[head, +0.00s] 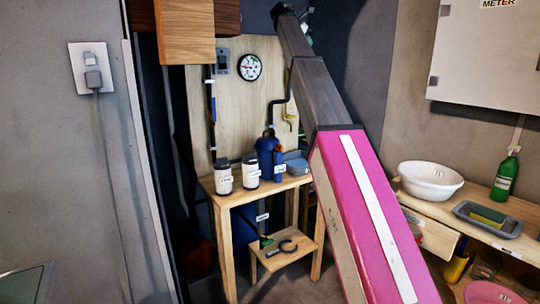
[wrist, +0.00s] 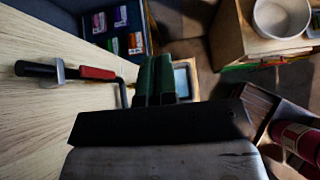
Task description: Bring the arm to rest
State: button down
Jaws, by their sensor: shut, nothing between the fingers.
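My arm rises across the middle of the head view, from the lower right to the top edge, with a pink, white-striped near part and dark grey links beyond. Its far end is small there, and I cannot make out the fingers. In the wrist view my gripper (wrist: 155,80) shows its two dark green fingers side by side, closed together and empty. A wooden panel (wrist: 50,120) lies to the left of the fingers. A red-and-black handled tool (wrist: 65,71) is held in a clip on this panel.
A small wooden table (head: 262,193) carries white-labelled jars (head: 223,178) and a blue bottle (head: 266,152). A gauge (head: 249,67) hangs on the board behind. At right a counter holds a white basin (head: 430,180), a green bottle (head: 505,176) and a tray (head: 487,219). A wall cabinet (head: 485,55) hangs above.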

jog(key=s+d+f+m+g+y, duration=0.1)
jog(key=s+f+m, duration=0.2)
jog(key=f, duration=1.3)
jog(key=s+d+f+m+g+y, duration=0.1)
jog(key=s+f+m+y, duration=0.2)
jog(key=f, duration=1.3)
jog(key=s+d+f+m, duration=0.1)
jog(key=s+f+m, duration=0.25)
jog(key=f, duration=1.25)
jog(key=s+f+m+g+y, duration=0.4)
jog(key=s+f+m, duration=1)
jog(key=s+f, duration=1.8)
jog(key=shift+s+f+m+y, duration=0.35)
jog(key=shift+s+y, duration=0.05)
jog(key=shift+s, duration=0.25)
jog(key=shift+s, duration=0.1)
